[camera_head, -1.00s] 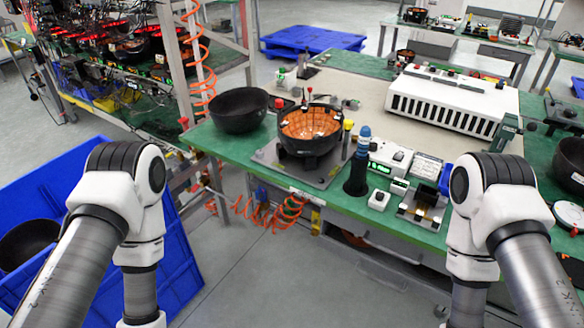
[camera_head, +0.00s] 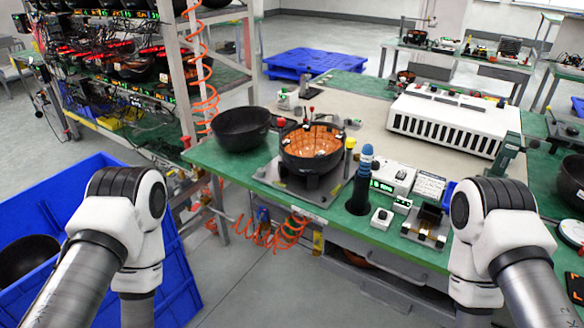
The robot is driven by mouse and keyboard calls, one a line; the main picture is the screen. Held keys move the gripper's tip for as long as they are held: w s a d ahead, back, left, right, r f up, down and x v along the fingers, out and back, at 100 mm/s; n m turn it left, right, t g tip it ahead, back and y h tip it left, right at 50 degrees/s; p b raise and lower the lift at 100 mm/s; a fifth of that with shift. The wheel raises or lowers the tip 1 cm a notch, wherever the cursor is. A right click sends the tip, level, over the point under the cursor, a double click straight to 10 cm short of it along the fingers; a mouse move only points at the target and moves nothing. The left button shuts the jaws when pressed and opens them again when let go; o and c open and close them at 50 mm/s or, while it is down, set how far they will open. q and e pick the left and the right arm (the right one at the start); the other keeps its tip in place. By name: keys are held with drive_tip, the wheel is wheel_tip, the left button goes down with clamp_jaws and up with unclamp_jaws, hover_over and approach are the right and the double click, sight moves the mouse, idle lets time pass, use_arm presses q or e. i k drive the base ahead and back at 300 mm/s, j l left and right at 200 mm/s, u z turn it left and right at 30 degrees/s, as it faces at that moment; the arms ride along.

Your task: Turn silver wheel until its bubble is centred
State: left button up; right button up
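I cannot make out a silver wheel or a bubble in this view; they are too small to tell or hidden. A black bowl with a copper-coloured, segmented inside (camera_head: 312,146) sits on a grey fixture plate (camera_head: 270,176) at the front of the green-edged bench. A yellow-topped post (camera_head: 349,155) stands at its right, and red-topped parts stand behind it. My two arms hang down at the lower left and lower right, in front of the bench. Both grippers are below the picture edge, out of view.
An empty black bowl (camera_head: 242,128) is left of the fixture. A dark, blue-topped tool (camera_head: 360,182) and small instruments (camera_head: 391,178) stand right of it. A white slotted box (camera_head: 447,122) is behind. A blue bin (camera_head: 75,195) and a rack (camera_head: 172,60) are at left.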

sight(260, 172)
drive_tip(key=i+j, duration=0.15)
drive_tip(key=j, duration=0.25)
drive_tip(key=i+j, duration=0.1)
drive_tip(key=j, duration=0.3)
drive_tip(key=i+j, duration=0.15)
drive_tip(key=j, duration=0.2)
drive_tip(key=i+j, duration=0.1)
drive_tip(key=j, duration=0.3)
